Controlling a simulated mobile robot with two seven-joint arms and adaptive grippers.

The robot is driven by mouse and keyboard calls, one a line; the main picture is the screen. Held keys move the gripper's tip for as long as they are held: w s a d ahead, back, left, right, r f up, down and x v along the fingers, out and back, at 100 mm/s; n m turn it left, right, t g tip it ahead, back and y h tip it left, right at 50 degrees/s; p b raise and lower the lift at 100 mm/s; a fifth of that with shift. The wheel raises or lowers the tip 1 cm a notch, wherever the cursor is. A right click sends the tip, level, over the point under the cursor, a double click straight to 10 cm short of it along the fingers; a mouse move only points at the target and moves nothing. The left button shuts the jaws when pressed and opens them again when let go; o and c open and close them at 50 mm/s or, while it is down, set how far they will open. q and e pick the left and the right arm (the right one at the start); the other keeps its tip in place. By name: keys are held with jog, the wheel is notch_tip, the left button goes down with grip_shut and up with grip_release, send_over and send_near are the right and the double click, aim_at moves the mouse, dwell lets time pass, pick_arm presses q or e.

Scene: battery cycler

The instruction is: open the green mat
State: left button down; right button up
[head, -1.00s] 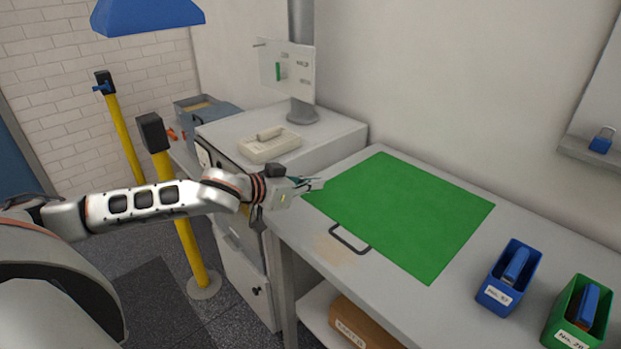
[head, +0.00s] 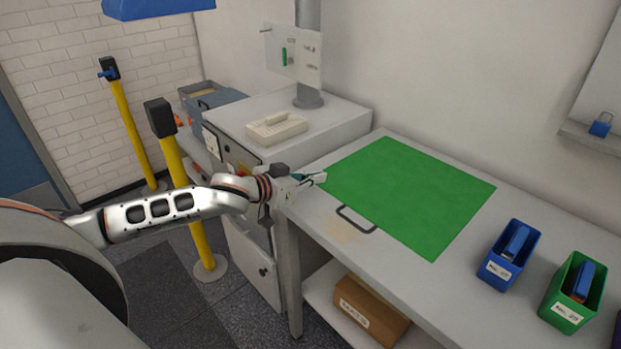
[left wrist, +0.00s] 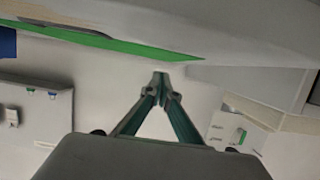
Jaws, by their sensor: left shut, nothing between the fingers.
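The green mat (head: 410,195) lies spread flat on the grey worktop in the head view. A dark loop handle (head: 356,219) shows at its near edge, on the worktop. My left gripper (head: 322,178) is shut and empty at the mat's left corner; whether it touches the mat I cannot tell. In the left wrist view the left fingers (left wrist: 160,80) meet at their tips, and a green strip of the mat (left wrist: 110,38) runs along the top, apart from them. My right gripper is not in view.
A blue bin (head: 510,255) and a green bin (head: 572,292) stand on the worktop's right. A grey cabinet (head: 340,125) with a beige device (head: 277,128) stands left of the mat. A yellow post (head: 182,190) rises behind my left arm. A cardboard box (head: 370,308) sits below.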

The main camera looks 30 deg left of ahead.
pick_arm(q)
jog(key=v, duration=1.2)
dwell(0.3)
jog(key=shift+y, duration=0.3)
jog(key=f, duration=0.3)
jog(key=s+f, duration=0.1)
jog(key=f, duration=0.1)
jog(key=s+f, duration=0.1)
jog(key=f, duration=0.2)
jog(key=shift+s+a+f, duration=0.1)
jog(key=shift+a+f, duration=0.05)
jog(key=shift+f, duration=0.15)
jog(key=s+d+f+g, duration=0.1)
jog(key=s+d+f, duration=0.4)
jog(key=f, duration=0.3)
jog(key=s+d+f+g, duration=0.1)
jog(key=s+d+f, duration=0.4)
jog(key=f, duration=0.3)
jog(key=s+d+f+y, duration=0.1)
jog(key=s+d+f, duration=0.5)
jog(key=d+f, duration=0.1)
jog(key=shift+f+m+g, duration=0.4)
jog(key=shift+f, duration=0.45)
